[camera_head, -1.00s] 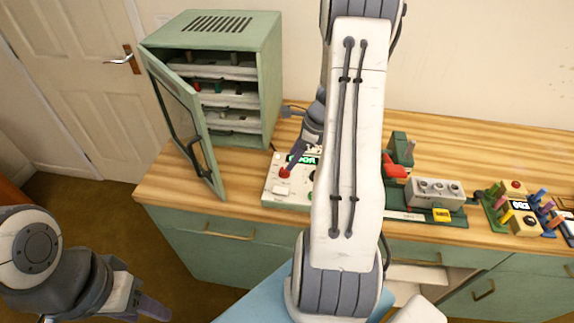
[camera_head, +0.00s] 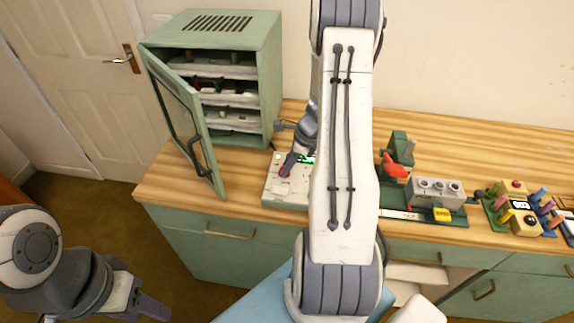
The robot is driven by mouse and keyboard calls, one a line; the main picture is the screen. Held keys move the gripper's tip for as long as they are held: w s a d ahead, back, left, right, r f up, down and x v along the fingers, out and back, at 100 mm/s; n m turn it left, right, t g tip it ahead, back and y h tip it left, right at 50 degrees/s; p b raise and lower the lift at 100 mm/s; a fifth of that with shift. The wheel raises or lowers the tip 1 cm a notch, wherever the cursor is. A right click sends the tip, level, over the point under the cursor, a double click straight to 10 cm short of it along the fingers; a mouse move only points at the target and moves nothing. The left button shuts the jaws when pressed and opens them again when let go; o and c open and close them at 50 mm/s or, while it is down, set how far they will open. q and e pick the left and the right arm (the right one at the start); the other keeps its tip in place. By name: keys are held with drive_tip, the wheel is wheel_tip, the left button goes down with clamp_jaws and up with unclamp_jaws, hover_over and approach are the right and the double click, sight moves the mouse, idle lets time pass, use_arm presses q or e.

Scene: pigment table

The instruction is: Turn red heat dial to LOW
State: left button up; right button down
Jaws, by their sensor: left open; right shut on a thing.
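A white control box (camera_head: 273,198) stands on the wooden counter in front of the green cabinet. The red heat dial (camera_head: 284,173) is on its left part, mostly covered by my fingers. My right gripper (camera_head: 287,167) points down over the box and is shut on the red dial. The dial's marks and pointer are too small and too hidden to read. A sliver of a green display shows beside the gripper; my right arm hides the box's right side. My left gripper (camera_head: 150,307) is open and empty, low at the left, away from the counter.
The green cabinet (camera_head: 268,85) has its door (camera_head: 190,125) swung open to the left of the box, with shelves inside. A green device with a red part (camera_head: 393,166) and a grey block (camera_head: 436,190) stand to the right. Colored pegs (camera_head: 545,210) are further right.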

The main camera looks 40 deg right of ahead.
drive_tip(key=shift+n, duration=0.4)
drive_tip(key=n+p, duration=0.1)
drive_tip(key=n+y, duration=0.1)
drive_tip(key=shift+w+d+r+n+g+p, duration=0.1)
drive_tip(key=shift+w+n+g+p, duration=0.05)
drive_tip(key=shift+n+g+p, duration=0.2)
drive_tip(key=n, duration=0.1)
drive_tip(key=n+g, duration=0.1)
drive_tip(key=n, duration=0.1)
drive_tip(key=shift+w+d+n+g+y+p, duration=0.1)
drive_tip(key=shift+w+n+g+y+p, duration=0.05)
drive_tip(key=shift+n+g+y+p, duration=0.2)
drive_tip(key=n, duration=0.1)
drive_tip(key=n+g, duration=0.1)
drive_tip(key=n, duration=0.1)
drive_tip(key=n+g, duration=0.1)
drive_tip(key=n, duration=0.1)
drive_tip(key=shift+w, duration=0.25)
drive_tip(key=n+g, duration=0.1)
drive_tip(key=n, duration=0.1)
drive_tip(key=n+h, duration=0.1)
drive_tip(key=n, duration=0.2)
drive_tip(key=shift+w+n+g, duration=0.15)
drive_tip(key=shift+n+g, duration=0.15)
drive_tip(key=shift+g, duration=0.1)
drive_tip(key=c, duration=0.6)
unclamp_jaws()
drive_tip(key=shift+o, duration=0.2)
